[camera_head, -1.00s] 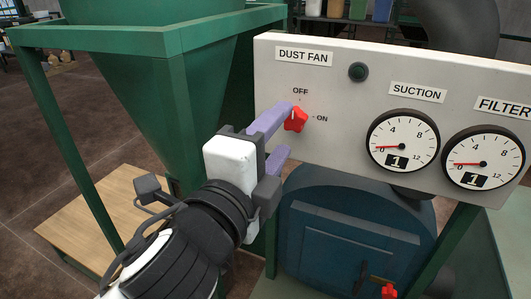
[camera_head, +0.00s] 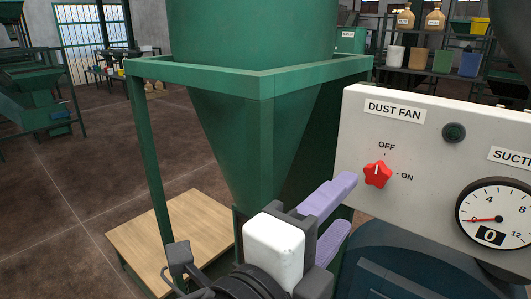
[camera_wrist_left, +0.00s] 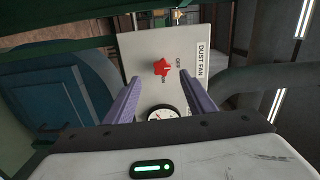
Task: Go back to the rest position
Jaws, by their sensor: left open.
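My left gripper (camera_head: 340,208) comes in from the bottom of the head view. Its two purple fingers are apart with nothing between them. They are to the left of and below the red dust fan knob (camera_head: 377,174), clear of it in the head view. The knob is on the pale control panel (camera_head: 420,185), between the OFF and ON labels. In the left wrist view the knob (camera_wrist_left: 162,68) shows beyond the open fingers. My right gripper is not in view.
A green hopper frame (camera_head: 265,85) stands just left of the panel, close behind the gripper. The suction gauge (camera_head: 497,218) is right of the knob, with a blue housing (camera_head: 410,265) below. Open floor (camera_head: 75,175) is at left.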

